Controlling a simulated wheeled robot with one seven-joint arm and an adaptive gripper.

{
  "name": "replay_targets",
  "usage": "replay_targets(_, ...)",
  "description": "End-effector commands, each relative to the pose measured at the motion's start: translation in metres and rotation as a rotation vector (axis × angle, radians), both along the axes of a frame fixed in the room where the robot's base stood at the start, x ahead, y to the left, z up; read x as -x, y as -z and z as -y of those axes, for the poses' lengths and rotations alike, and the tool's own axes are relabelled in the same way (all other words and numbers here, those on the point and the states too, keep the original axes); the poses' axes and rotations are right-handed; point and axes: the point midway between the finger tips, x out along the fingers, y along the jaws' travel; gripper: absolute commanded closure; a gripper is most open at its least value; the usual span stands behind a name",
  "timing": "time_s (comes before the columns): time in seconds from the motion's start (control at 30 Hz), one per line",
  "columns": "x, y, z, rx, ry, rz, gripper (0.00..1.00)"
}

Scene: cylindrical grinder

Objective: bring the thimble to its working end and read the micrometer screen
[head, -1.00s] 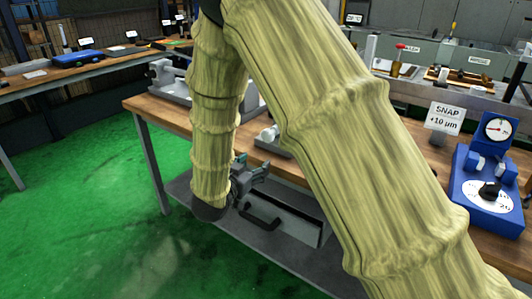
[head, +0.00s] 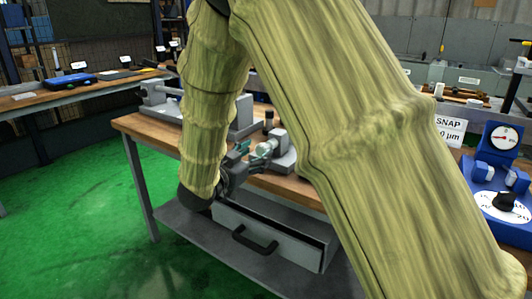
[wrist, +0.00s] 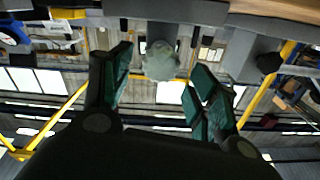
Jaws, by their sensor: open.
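The micrometer's pale round thimble (head: 266,148) points out from a grey block-like body (head: 284,160) near the bench's front edge. My gripper (head: 250,153) is open in front of it, at about its height. In the wrist view the thimble (wrist: 160,60) shows end-on as a grey-green disc between my open teal fingers (wrist: 160,88). It appears apart from both fingers, with a gap on each side. I cannot make out a micrometer screen in either view. My arm hides part of the bench to the right of the micrometer.
A grey drawer (head: 270,240) with a black handle sits below the wooden bench top (head: 300,187). A dark cylinder (head: 268,121) stands behind the micrometer. At right are a SNAP sign (head: 451,131) and a blue dial fixture (head: 490,175). Green floor is clear at left.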

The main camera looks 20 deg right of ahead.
Motion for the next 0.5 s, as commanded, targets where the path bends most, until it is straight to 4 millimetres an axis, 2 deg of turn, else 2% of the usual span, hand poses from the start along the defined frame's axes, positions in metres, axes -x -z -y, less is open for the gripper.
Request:
replay_targets(0.2,-0.007,0.001,0.017,0.0,-0.002,0.0,0.4)
replay_targets(0.5,-0.006,0.001,0.031,0.0,0.007,-0.002,0.4)
